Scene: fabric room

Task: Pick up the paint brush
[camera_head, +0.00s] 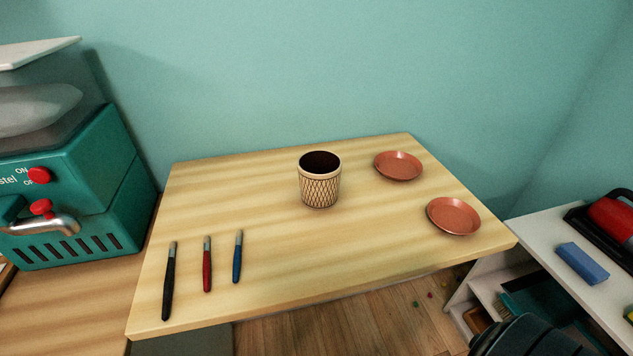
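Three slim brushes lie apart, side by side, on the left part of the wooden table (320,250): a black brush (169,285), a red brush (207,268) and a blue brush (237,260). Their grey tips point toward the wall. The black one is longest and nearest the left edge. A patterned cup (319,184) with a dark inside stands upright at the table's middle back. Neither gripper shows in the head view.
Two reddish-brown saucers (398,165) (454,215) lie on the table's right part. A teal machine (75,180) with red knobs stands to the left. A white shelf (540,238) at right holds a blue block (582,263). The table's front middle is clear.

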